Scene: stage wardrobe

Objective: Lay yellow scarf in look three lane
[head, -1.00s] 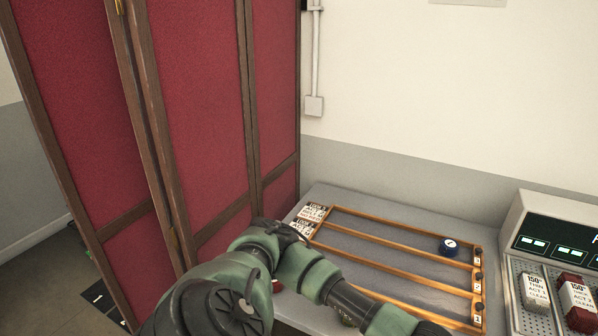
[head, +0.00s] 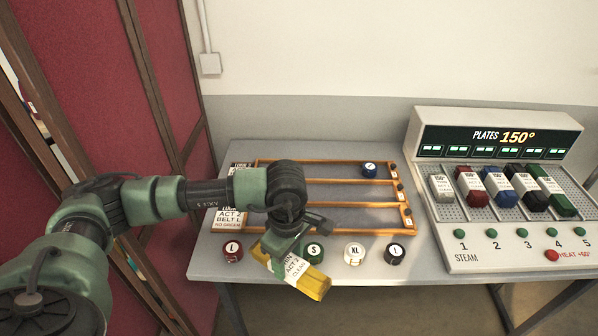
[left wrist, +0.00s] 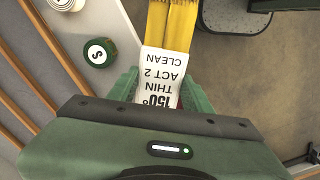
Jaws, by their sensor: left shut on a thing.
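My left gripper (head: 284,248) is shut on the yellow scarf (head: 316,287), a folded bar with a white tag reading "ACT 2 CLEAN". It holds the scarf in front of the table's near edge, tilted down to the right. The scarf also shows in the left wrist view (left wrist: 181,28), its tag between the fingers. The wooden lane rack (head: 340,206) lies on the table beyond the gripper, with three lanes running left to right. A small dark blue disc (head: 369,169) sits in the farthest lane. Lane numbers are too small to read surely. My right gripper is out of view.
Red (head: 232,251), green (head: 314,253), white (head: 354,253) and black (head: 394,253) size discs stand along the table's front. A steam machine (head: 500,200) with several folded, tagged bundles is at right. White cards (head: 228,218) lie at the rack's left end. A red folding screen (head: 90,90) stands left.

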